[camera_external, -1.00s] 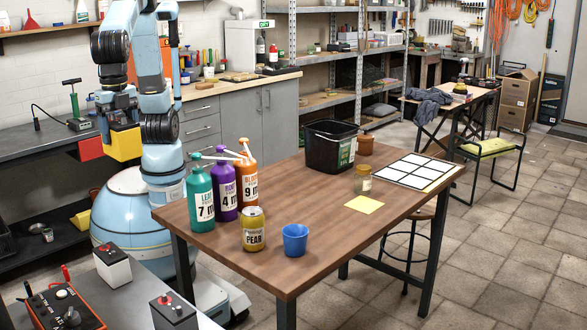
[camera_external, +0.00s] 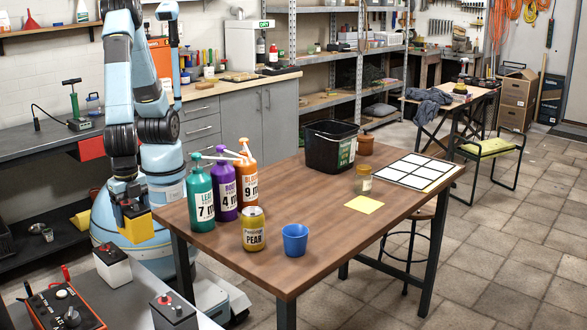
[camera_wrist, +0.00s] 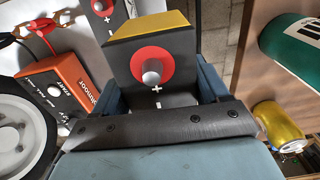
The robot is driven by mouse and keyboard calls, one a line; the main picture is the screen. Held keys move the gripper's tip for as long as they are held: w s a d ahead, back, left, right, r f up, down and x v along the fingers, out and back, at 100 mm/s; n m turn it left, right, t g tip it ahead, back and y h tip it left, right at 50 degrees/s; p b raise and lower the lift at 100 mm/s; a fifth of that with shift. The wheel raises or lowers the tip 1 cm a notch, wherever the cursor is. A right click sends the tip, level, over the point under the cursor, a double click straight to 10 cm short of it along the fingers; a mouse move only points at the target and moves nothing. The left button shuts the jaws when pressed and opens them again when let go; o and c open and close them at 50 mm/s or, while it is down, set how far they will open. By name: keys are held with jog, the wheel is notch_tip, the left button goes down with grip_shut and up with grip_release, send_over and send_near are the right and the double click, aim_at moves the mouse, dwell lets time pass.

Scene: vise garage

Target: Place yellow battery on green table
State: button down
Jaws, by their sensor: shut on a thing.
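The yellow battery (camera_external: 138,226) is in my gripper (camera_external: 132,207), low at the left, off the left edge of the wooden table and above the far end of a pale grey table (camera_external: 135,300). In the wrist view, the battery (camera_wrist: 146,24) shows a black top with a red-ringed terminal and a yellow edge, between the blue fingers of my gripper (camera_wrist: 160,85). Its underside is hidden in the wrist view. No table looks clearly green.
On the pale table are a white battery (camera_external: 112,266), another battery (camera_external: 173,312) and an orange charger (camera_external: 65,308). The wooden table (camera_external: 325,215) carries green, purple and orange bottles, a pear can (camera_external: 253,230) and a blue cup (camera_external: 295,239).

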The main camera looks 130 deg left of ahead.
jog(key=shift+w+d+f, duration=1.2)
jog(key=shift+w+f, duration=0.5)
jog(key=shift+w, duration=0.3)
jog(key=shift+w+d+f, duration=1.25)
jog(key=shift+w+f, duration=0.45)
jog(key=shift+w, duration=0.35)
jog(key=shift+w+d+f, duration=1.2)
jog(key=shift+w+f, duration=0.5)
jog(key=shift+w, duration=0.3)
jog(key=shift+f, duration=1.45)
grip_release()
jog(key=shift+s+f, duration=0.1)
